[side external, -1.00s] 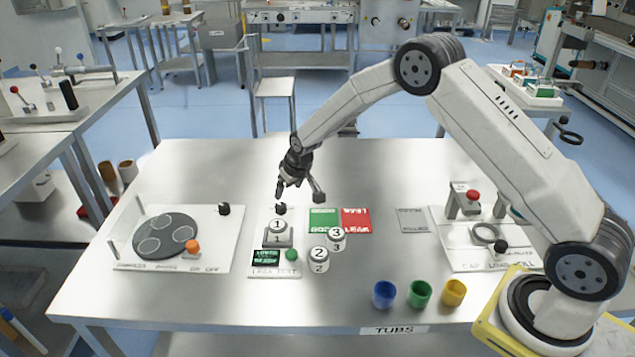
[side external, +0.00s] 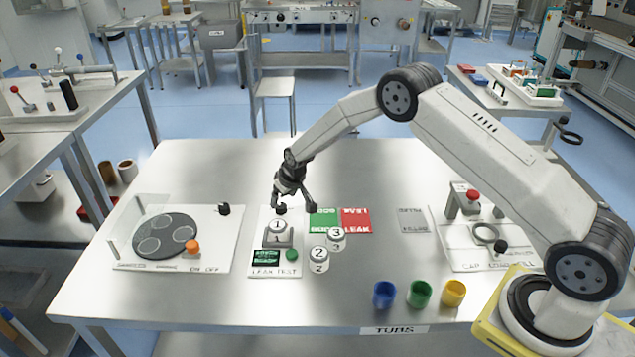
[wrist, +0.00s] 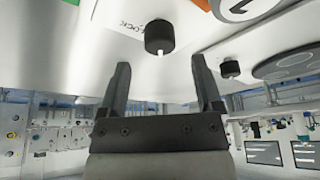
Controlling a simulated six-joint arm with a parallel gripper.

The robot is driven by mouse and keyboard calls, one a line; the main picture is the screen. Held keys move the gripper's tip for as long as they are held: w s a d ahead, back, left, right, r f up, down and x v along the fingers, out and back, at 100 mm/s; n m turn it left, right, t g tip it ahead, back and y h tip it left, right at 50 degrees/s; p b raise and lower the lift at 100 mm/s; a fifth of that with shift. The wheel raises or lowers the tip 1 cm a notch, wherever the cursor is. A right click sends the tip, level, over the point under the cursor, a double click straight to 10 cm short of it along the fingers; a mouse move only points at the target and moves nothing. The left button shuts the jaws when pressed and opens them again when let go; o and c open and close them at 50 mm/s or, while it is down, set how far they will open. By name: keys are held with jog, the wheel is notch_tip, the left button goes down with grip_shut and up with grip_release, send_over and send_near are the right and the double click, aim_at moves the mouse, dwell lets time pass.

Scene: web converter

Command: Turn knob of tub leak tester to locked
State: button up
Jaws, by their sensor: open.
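The leak tester (side external: 258,262) is a white plate left of the table's middle, marked LEAK TEST, with a small dark screen and a green button (side external: 291,254). Tub 1 (side external: 278,228) sits on its stand. The black knob (side external: 281,209) is at the tester's far end; in the wrist view the knob (wrist: 159,37) has a white pointer mark, beside lettering that reads like LOCK. My gripper (side external: 294,207) is open and empty, right at the knob in the side view. In the wrist view its fingers (wrist: 158,75) are spread, with the knob just beyond and between their tips, apart from both.
Tub 2 (side external: 319,259) and tub 3 (side external: 337,238) stand right of the tester. Green (side external: 323,221) and red (side external: 356,220) mats lie beside them. A turntable plate (side external: 222,251) with another black knob is at left. Colored cups (side external: 420,294) stand near the front edge.

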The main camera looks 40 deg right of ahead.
aim_at(281, 205)
jog(key=shift+x, duration=1.95)
grip_shut()
